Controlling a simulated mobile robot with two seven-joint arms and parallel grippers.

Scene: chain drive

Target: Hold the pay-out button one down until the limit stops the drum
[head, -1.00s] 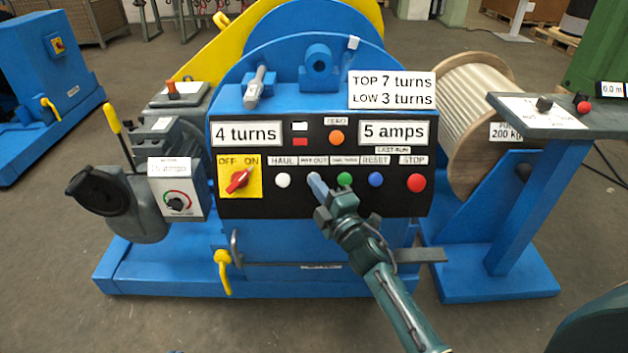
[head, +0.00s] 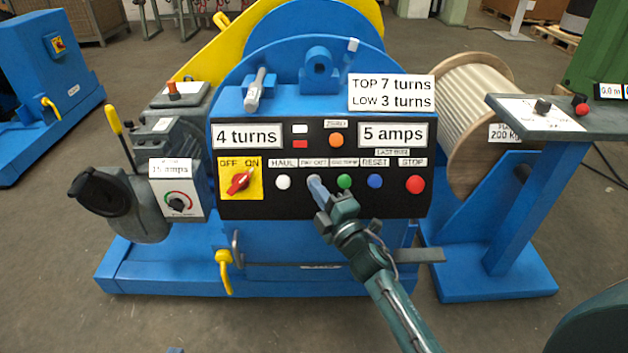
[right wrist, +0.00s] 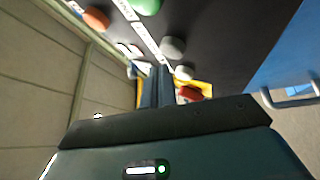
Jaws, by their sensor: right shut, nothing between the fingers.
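The pay-out button is a grey button (right wrist: 172,47) on the black control panel (head: 400,203), between the white haul button (head: 283,182) and the green button (head: 344,181). In the head view my right gripper (head: 316,184) covers most of it. The gripper is shut and empty, its fingertips at the button. In the right wrist view the fingertips (right wrist: 155,70) appear just beside the grey button; whether they press it I cannot tell. The turns display (head: 247,136) reads 4 turns. The limit label (head: 391,91) reads top 7, low 3 turns. My left gripper is not in view.
The amps display (head: 392,134) reads 5 amps. The yellow switch (head: 240,180) stands at the left of the panel. The blue button (head: 375,181) and red stop button (head: 415,184) are to the right. A rope-wound drum (head: 470,115) and grey side stand (head: 560,122) are further right.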

